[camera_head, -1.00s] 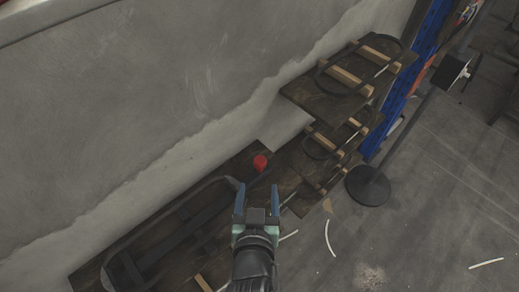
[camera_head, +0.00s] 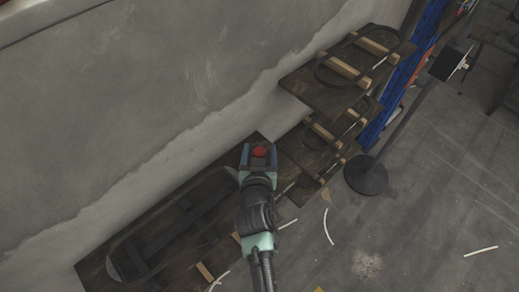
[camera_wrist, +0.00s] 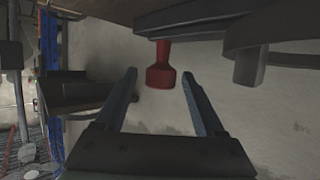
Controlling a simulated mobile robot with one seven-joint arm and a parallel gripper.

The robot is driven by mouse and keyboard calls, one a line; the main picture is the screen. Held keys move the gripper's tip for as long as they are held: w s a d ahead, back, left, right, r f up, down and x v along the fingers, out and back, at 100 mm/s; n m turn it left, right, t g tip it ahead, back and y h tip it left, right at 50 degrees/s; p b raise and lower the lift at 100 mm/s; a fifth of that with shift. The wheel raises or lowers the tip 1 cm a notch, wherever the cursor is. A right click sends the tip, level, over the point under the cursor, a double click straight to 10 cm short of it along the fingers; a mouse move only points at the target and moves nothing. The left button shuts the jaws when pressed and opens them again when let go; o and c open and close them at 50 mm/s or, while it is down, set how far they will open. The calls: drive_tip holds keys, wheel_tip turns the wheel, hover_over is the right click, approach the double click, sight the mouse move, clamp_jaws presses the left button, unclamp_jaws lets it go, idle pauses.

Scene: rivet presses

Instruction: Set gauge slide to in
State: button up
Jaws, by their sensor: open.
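A red knob (camera_head: 259,152), which I take to be the handle of the gauge slide, shows between the tips of my gripper (camera_head: 259,154) in the head view. In the wrist view the red knob (camera_wrist: 161,74) hangs from the dark wooden board (camera_wrist: 100,10) at the top, with a flared end. My gripper (camera_wrist: 159,82) is open, one finger on each side of the knob. I see a gap on both sides and no contact. The rest of the slide is hidden or cannot be told apart.
A dark oval frame (camera_head: 119,255) lies on the lower board to the left. Stepped wooden boards with rails (camera_head: 340,100) stand at the right. A stand with a round base (camera_head: 366,176) is on the floor. A grey wall (camera_head: 150,90) runs close behind.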

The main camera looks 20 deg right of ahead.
clamp_jaws()
idle(0.4)
idle(1.1)
